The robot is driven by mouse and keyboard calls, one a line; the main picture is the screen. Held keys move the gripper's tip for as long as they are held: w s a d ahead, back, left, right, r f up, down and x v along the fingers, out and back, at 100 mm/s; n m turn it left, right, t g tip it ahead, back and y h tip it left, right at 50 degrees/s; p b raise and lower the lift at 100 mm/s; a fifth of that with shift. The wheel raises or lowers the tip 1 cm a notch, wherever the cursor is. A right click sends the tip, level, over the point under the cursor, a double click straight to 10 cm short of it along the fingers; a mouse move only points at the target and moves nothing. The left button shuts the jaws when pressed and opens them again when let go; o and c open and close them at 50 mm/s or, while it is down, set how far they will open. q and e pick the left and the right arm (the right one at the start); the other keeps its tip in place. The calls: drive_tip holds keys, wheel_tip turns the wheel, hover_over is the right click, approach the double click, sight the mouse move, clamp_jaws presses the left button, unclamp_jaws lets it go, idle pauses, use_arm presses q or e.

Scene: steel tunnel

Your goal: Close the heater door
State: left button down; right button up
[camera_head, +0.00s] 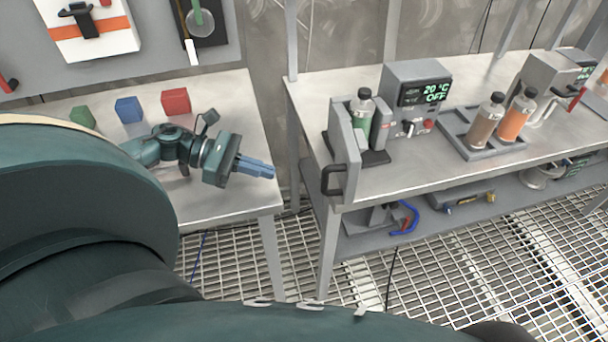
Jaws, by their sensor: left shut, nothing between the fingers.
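The heater (418,95) is a grey box on the right bench, and its display reads 20 °C OFF. Its grey door (347,150) stands open at the left, swung out toward the bench's front edge. A dark handle (333,182) is on the door's outer face. A bottle with green contents (362,112) stands between the door and the heater box. My left gripper (272,172) has blue fingers that are shut and empty. It is over the left bench, pointing right, to the left of the door handle and apart from it. My right gripper is not in view.
A tray (482,150) holds a brown bottle (486,122) and an orange bottle (517,114). Green, blue and red cubes (176,101) sit on the left bench (235,110). A narrow gap and a grey post (291,80) separate the two benches. A lower shelf holds tools.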

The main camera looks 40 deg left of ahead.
use_arm(q)
drive_tip(key=r+p+x, duration=0.1)
drive_tip(key=x, duration=0.8)
drive_tip(key=shift+w+d, duration=0.15)
drive_tip(key=shift+d, duration=0.05)
